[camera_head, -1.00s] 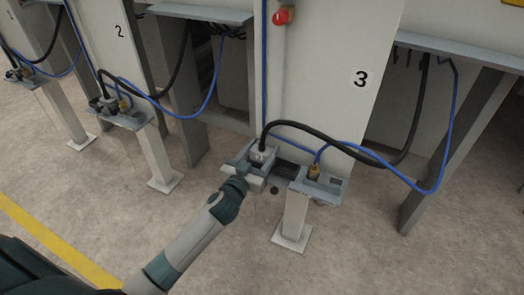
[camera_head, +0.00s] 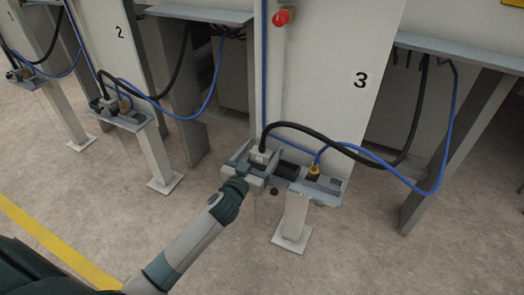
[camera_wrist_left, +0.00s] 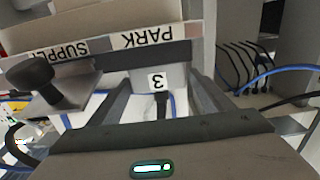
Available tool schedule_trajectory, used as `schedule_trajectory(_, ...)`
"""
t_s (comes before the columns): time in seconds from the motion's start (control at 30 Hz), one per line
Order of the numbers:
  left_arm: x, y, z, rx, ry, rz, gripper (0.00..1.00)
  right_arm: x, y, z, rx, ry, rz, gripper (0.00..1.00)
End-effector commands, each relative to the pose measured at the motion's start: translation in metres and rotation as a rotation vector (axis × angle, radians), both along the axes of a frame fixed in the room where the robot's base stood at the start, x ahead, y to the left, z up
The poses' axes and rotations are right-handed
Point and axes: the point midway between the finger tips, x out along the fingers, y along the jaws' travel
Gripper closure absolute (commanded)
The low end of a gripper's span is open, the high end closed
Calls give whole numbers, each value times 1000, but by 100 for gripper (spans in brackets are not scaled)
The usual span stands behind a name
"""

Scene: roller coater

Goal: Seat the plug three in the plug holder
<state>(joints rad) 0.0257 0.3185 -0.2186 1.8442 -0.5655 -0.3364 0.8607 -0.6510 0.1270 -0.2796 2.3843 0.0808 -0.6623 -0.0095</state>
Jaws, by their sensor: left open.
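Plug three (camera_head: 258,157) is a light grey block with a black cable, on the plug holder (camera_head: 325,188) in front of panel 3. In the left wrist view, the plug (camera_wrist_left: 145,78) carries a "3" label and sits beside the holder's PARK label (camera_wrist_left: 150,38); the SUPPLY label (camera_wrist_left: 62,50) is to its left. My left gripper (camera_head: 253,162) is open around the plug, a finger on each side. The wrist view shows gaps between the fingers (camera_wrist_left: 160,95) and the plug. How deep the plug sits is hidden. My right gripper is not in view.
A brass fitting (camera_head: 314,171) with a blue hose stands at the holder's right end. A black knob (camera_wrist_left: 32,75) shows in the wrist view. The black cable (camera_head: 330,144) arches rightward. Floor in front is clear.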

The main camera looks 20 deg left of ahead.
Motion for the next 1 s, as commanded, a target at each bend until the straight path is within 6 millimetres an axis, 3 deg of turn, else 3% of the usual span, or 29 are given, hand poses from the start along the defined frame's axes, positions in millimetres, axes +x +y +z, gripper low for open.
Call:
schedule_trajectory(0.7, -104, 3, -1, -3, 3, 1, 27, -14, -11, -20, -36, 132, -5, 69)
schedule_trajectory(1.0, -119, 4, 0, 0, 0, 1, 27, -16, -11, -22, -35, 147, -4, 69)
